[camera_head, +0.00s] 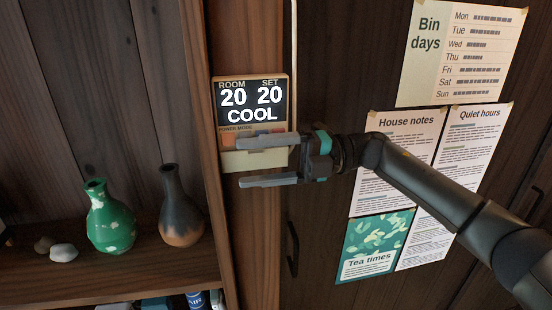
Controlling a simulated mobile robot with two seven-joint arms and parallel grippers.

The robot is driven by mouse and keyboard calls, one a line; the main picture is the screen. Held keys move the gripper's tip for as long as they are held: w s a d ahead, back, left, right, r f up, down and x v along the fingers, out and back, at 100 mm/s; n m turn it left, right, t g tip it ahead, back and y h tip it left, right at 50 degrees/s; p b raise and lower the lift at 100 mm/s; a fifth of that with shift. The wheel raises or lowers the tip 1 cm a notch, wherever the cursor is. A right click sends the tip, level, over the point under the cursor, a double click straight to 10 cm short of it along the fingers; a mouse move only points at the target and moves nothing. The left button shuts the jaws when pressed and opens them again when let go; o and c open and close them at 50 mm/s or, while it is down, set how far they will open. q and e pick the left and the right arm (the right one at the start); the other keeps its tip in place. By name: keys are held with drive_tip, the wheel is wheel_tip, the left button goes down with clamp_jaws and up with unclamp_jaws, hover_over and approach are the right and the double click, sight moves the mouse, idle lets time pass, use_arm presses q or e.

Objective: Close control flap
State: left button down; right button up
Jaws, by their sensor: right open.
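A beige wall control panel (284,102) is mounted on a wooden post. Its dark screen reads ROOM 20, SET 20 and COOL. Below the screen is a strip marked POWER MODE, with parts of orange and blue buttons showing. A pale flap (262,159) hangs below this strip, so it looks open. My right gripper (240,162) reaches in from the right and is open and empty. Its upper finger crosses in front of the button strip and hides part of it. Its lower finger is just below the flap. I cannot tell if either finger touches. My left gripper is out of view.
A green vase (110,218) and a dark vase (180,210) stand on a shelf at left, beside pale stones (63,252). Paper notices (398,150) hang on the dark doors behind my right arm. A dark door handle (292,248) is below the gripper.

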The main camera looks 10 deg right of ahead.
drive_tip(key=shift+d, duration=0.1)
drive_tip(key=d+b, duration=0.3)
drive_tip(key=d, duration=1.2)
drive_tip(key=shift+s, duration=0.1)
